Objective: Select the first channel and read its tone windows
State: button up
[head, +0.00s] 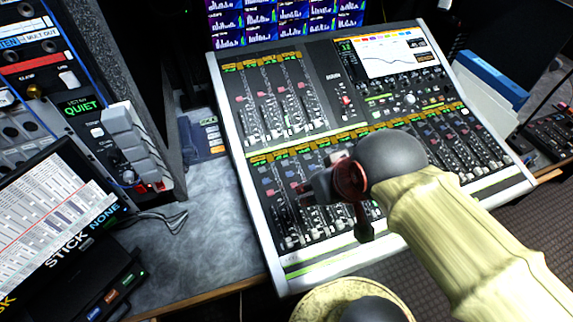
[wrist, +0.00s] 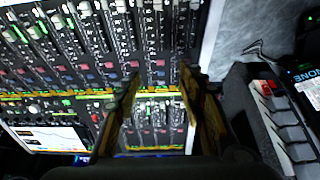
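The mixing console (head: 328,78) lies tilted across the middle of the head view, with upper and lower rows of channel strips. Small green-lit windows (head: 262,160) run along the yellow strip above the lower row; their text is too small to read. The console's screen (head: 393,57) shows a curve on white. My gripper (head: 332,210) is above the lower channel strips, hiding some of them. In the wrist view my gripper (wrist: 160,76) has its two fingers apart with nothing between them, over the channel strips; contact with the console cannot be told.
A rack (head: 80,115) with a green QUIET display and grey blocks stands at the left. A tilted display with a STICK label (head: 68,245) is at lower left. Monitors (head: 283,20) stand behind the console.

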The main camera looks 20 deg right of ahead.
jog(key=shift+c, duration=0.4)
grip_shut()
dwell(0.4)
dwell(1.2)
